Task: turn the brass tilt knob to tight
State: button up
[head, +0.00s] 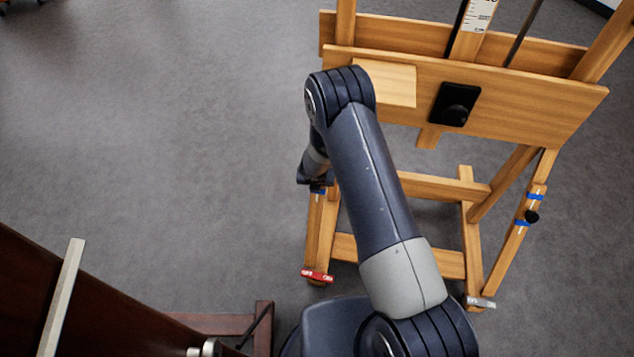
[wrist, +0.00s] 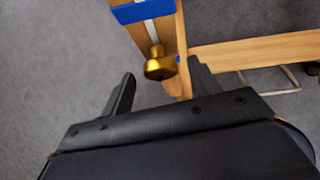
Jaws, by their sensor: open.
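The brass tilt knob (wrist: 160,66) shows in the wrist view on the inner face of a wooden easel leg (wrist: 166,22), just below a blue band (wrist: 145,10). My gripper (wrist: 162,82) is open, with one dark finger to the left of the knob and the other to its right. The knob appears a little beyond the fingertips, and I see no contact. In the head view my arm hides the knob, and only the end of my wrist shows beside the left leg of the easel (head: 535,110).
A black plate with a dark knob (head: 455,104) is on the easel's front board. A second dark knob (head: 532,216) sits on the right leg between blue bands. A dark wooden piece of furniture (head: 110,310) stands at lower left. The grey floor (head: 150,130) at left is clear.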

jog(key=shift+w+f, duration=0.2)
jog(key=shift+f, duration=0.3)
jog(key=shift+c, duration=0.5)
jog(key=c, duration=0.9)
jog(key=shift+o, duration=0.2)
jog(key=shift+d+f+b, duration=0.1)
jog(key=shift+b, duration=0.25)
